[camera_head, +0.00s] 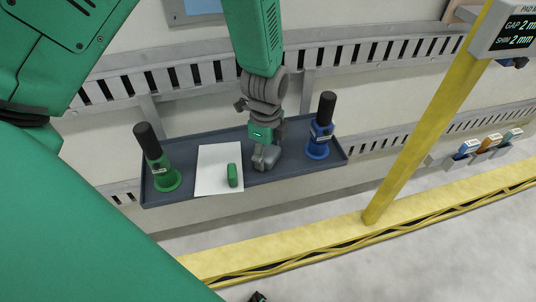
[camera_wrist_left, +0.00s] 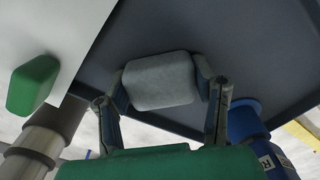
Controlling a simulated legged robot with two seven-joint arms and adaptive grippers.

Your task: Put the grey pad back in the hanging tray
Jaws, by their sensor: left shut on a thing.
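The grey pad (camera_head: 268,155) is between the fingers of my left gripper (camera_head: 265,150), at the hanging tray (camera_head: 205,134). In the left wrist view the grey pad (camera_wrist_left: 160,82) has one finger at each side, over the dark tray floor (camera_wrist_left: 230,35). My left gripper (camera_wrist_left: 162,110) is shut on it. I cannot tell whether the pad touches the tray floor. My right gripper does not show.
In the tray, a green pad (camera_head: 232,175) lies on a white sheet (camera_head: 213,160). A green-based tool (camera_head: 164,177) stands at left and a blue-based one (camera_head: 318,145) at right. A yellow post (camera_head: 425,130) stands right of the tray.

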